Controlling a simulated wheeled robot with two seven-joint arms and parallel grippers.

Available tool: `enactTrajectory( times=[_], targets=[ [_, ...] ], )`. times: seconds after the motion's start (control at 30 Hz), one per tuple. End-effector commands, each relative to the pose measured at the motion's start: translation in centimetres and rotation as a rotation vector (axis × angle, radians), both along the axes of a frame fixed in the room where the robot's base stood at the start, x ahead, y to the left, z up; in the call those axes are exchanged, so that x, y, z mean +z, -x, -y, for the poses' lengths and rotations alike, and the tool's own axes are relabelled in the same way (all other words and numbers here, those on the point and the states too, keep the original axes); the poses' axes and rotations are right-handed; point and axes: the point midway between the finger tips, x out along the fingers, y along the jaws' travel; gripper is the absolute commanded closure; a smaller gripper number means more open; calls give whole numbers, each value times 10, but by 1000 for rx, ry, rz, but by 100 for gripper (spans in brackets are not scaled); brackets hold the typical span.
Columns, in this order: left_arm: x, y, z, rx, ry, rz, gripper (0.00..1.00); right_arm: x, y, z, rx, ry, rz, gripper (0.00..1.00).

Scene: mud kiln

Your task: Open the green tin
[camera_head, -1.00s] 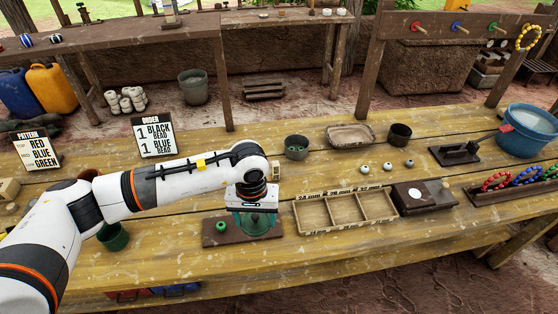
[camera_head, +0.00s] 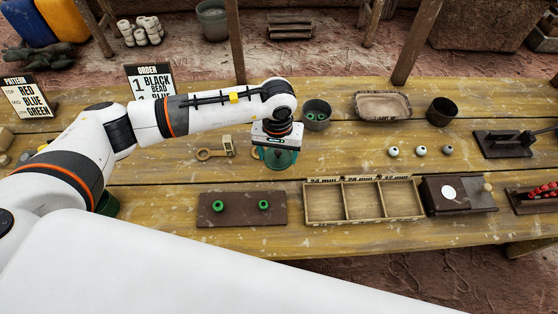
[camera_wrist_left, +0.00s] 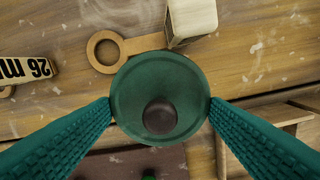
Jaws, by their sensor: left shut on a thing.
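My left gripper (camera_head: 278,152) is shut on a round green piece with a dark knob, which looks like the green tin's lid (camera_wrist_left: 133,82). In the left wrist view its rim sits between my two green fingertips (camera_wrist_left: 160,104). In the head view the piece shows under my gripper, behind the dark board (camera_head: 240,212). I cannot tell whether a tin body is below it or whether it touches the table. A green container (camera_head: 106,204) stands at the left, partly hidden by my arm. My right gripper is not in view.
Two green beads (camera_head: 218,207) sit on the dark board. A wooden ring-ended gauge (camera_head: 212,154) lies left of my gripper. A grey pot (camera_head: 317,118) with green pieces is just behind it. A three-part wooden tray (camera_head: 363,216) is at the right, with several pale beads (camera_head: 421,151) beyond.

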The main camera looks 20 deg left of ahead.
Motion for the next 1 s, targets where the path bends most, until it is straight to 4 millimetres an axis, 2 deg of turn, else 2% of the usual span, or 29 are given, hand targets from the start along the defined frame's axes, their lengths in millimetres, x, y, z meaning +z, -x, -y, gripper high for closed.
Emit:
enactTrajectory(
  times=[0.2, 0.3, 0.57, 0.7, 0.73, 0.8, 0.87, 1.0],
  targets=[
    [-36, 1, 0, 1, 0, -2, 59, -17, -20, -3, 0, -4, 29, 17],
    [-47, 0, 0, 2, -1, -1, 59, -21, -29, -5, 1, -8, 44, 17],
    [-47, 0, 0, 0, 0, 1, 59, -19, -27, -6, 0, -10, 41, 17],
    [-51, 0, 0, 0, 0, 1, 59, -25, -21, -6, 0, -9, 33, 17],
    [-50, 0, 0, 1, 0, 1, 30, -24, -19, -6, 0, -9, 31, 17],
    [-49, 0, 0, 1, 0, 0, 19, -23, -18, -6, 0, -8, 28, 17],
    [-49, 0, 0, 1, 0, 0, 10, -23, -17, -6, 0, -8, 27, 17],
    [-49, 0, 0, 1, 0, 0, 10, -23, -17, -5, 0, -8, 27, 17]
  ],
)
